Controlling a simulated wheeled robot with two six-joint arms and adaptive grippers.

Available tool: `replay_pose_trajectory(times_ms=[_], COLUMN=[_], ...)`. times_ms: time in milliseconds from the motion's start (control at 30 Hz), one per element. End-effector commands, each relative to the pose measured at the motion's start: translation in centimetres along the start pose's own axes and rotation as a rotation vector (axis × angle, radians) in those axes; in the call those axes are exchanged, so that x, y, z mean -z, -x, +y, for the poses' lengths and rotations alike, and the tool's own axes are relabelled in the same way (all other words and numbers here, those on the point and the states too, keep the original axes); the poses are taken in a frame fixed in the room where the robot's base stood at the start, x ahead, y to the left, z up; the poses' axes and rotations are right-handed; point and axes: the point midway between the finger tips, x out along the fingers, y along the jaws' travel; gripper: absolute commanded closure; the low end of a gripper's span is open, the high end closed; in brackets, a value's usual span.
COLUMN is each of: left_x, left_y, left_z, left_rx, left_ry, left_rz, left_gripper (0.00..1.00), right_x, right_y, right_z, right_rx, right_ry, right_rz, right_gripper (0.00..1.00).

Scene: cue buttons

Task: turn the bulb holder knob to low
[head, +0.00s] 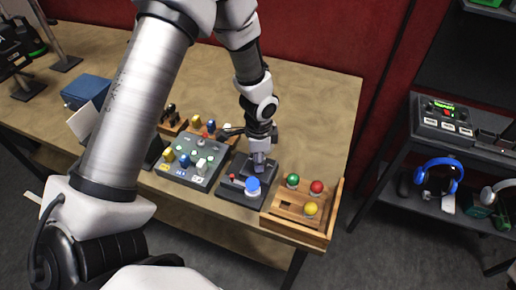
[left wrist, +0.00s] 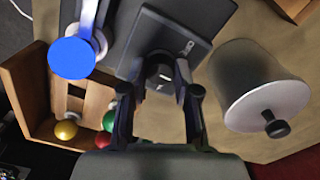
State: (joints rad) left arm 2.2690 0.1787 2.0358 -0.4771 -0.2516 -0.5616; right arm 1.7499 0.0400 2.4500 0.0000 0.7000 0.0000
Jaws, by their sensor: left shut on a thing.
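The bulb holder is a dark flat base (head: 229,193) near the table's front edge, with a blue rounded bulb (head: 253,187) on it. In the left wrist view the blue bulb (left wrist: 72,58) is at upper left and a dark raised panel (left wrist: 193,42) is at top centre. A small round dark knob (left wrist: 160,76) with a pale mark stands at the panel's near edge. My left gripper (head: 259,165) points down over the back of the holder. In the left wrist view its fingers (left wrist: 159,88) are on both sides of the knob, shut on it. My right gripper is not in view.
A wooden tray (head: 330,215) with green, red and yellow balls stands right of the holder. A grey panel (head: 205,180) with several coloured knobs stands left. A grey canister (left wrist: 240,75) stands close to the gripper in the left wrist view.

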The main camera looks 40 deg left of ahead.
Motion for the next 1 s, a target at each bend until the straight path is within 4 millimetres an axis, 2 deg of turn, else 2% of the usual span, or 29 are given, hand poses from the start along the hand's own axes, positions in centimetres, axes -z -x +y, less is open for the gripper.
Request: replay_pose_trajectory(times_ms=[100,133,200,567,667,900,1000], left_x=[0.0,0.0,0.0,0.0,0.1,0.3,0.3], left_y=[-0.1,-0.1,-0.1,0.5,2.1,8.2,10.3], left_z=[0.0,0.1,0.1,0.0,-0.1,-0.1,-0.1], left_rx=[-0.001,-0.001,-0.001,0.001,0.003,0.004,0.003], left_ry=[0.001,0.001,0.001,0.001,0.002,0.001,0.000], left_rz=[0.001,0.001,0.000,0.001,0.002,0.002,0.001], left_gripper=[1.00,0.63,0.45,0.45,0.45,0.45,0.45], right_x=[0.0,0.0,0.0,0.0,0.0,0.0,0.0], right_y=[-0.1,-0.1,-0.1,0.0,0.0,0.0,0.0], right_z=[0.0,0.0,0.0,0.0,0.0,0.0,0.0], right_rx=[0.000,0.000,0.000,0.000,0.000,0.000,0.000], right_ry=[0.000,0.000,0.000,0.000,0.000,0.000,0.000], right_rz=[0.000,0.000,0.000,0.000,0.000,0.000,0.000], right_gripper=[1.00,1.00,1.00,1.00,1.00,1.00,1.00])
